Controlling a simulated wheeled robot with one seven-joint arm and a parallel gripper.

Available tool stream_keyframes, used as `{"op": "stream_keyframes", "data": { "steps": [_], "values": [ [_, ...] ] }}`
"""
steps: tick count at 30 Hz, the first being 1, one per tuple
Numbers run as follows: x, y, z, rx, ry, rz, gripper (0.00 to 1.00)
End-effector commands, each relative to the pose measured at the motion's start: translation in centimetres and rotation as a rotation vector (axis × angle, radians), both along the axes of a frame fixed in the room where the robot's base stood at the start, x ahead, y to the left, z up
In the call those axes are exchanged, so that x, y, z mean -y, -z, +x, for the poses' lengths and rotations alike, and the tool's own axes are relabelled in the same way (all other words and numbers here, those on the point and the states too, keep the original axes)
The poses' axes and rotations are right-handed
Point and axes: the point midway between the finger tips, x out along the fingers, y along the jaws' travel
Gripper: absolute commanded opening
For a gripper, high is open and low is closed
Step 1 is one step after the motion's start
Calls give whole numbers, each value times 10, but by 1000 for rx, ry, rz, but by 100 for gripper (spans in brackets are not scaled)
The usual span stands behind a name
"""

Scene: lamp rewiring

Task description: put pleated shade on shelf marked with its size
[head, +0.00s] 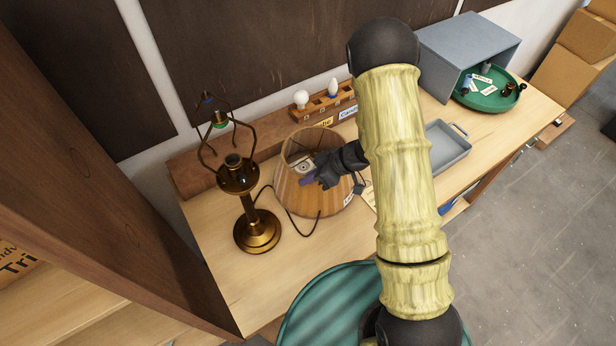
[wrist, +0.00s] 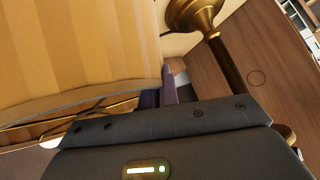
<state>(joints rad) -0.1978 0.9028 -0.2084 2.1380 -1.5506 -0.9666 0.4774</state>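The pleated shade (head: 289,193), tan with a dark rim, stands on the wooden bench beside the bare brass lamp (head: 250,205). It fills the upper left of the wrist view (wrist: 80,50). My gripper (head: 307,180) reaches across from the right, its purple fingertips at the shade. In the wrist view the fingertips (wrist: 160,92) are close together at the shade's edge, one partly hidden behind it. Whether they pinch the shade wall is not clear. A white label, too small to read, shows low on the shade's right side. No size-marked shelf can be made out.
A bulb rack (head: 326,107) stands behind the shade. A grey tray (head: 447,146), an open grey box (head: 455,50) and a green round tray (head: 492,98) with small parts lie right. A teal round surface (head: 325,305) is in front. A dark cord loops beside the lamp.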

Motion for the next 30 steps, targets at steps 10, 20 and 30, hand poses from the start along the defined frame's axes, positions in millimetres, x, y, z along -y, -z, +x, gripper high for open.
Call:
{"op": "stream_keyframes", "data": {
  "steps": [10,20,30],
  "values": [
    [0,2,0,0,-2,-1,24],
    [4,-4,0,2,0,1,24],
    [46,-44,-1,5,2,0,24]
  ]
}}
